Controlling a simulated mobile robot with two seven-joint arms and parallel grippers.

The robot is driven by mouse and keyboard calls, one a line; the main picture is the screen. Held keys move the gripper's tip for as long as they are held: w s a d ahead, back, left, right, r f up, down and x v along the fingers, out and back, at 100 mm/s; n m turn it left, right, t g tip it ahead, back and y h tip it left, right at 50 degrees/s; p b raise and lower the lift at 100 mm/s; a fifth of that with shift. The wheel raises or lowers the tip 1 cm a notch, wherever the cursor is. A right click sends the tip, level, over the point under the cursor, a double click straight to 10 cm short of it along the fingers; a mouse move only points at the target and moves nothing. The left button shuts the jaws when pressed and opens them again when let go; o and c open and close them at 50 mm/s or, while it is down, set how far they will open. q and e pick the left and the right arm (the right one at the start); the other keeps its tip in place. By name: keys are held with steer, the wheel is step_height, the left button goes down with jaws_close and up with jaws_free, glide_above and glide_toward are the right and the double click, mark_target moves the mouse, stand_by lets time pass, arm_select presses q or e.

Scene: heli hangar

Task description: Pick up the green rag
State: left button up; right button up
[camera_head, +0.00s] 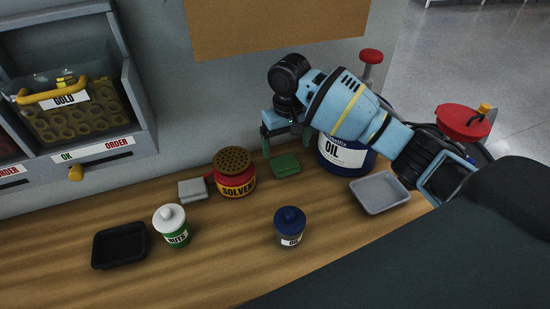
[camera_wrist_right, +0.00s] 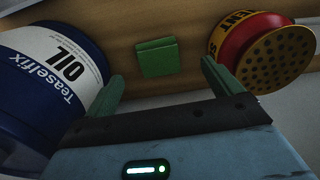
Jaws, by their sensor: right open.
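The green rag (camera_head: 286,165) lies folded flat on the wooden bench, between the red solvent can and the blue oil can. In the right wrist view the green rag (camera_wrist_right: 156,57) lies ahead of the fingers, between their lines. My right gripper (camera_head: 286,147) is over the rag, its fingers pointing down. In the right wrist view my right gripper (camera_wrist_right: 160,80) is open, with its two green fingers apart and nothing between them. My left gripper is not in view.
The solvent can (camera_head: 235,178) and the large oil can (camera_head: 345,150) stand close on either side. A grey rag (camera_head: 193,189), a nuts bottle (camera_head: 172,226), a small oil bottle (camera_head: 289,228), a black tray (camera_head: 119,246) and a grey tray (camera_head: 380,195) are on the bench.

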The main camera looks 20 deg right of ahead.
mark_target(287, 165)
steer(key=shift+s+d, duration=0.1)
steer(key=shift+s, duration=0.1)
steer(key=shift+f, duration=0.85)
steer(key=shift+w+d+f+b, duration=0.1)
steer(key=shift+w+f+b, duration=0.05)
steer(key=shift+f, duration=0.85)
steer(key=shift+w+d+f+b, duration=0.1)
steer(key=shift+f+b, duration=0.05)
steer(key=shift+f, duration=0.85)
steer(key=shift+w+f+b, duration=0.15)
steer(key=shift+f, duration=0.85)
steer(key=c, duration=1.1)
steer(key=shift+r, duration=0.15)
step_height(287, 165, up, 10)
steer(key=shift+f+p, duration=0.1)
steer(key=shift+p, duration=0.4)
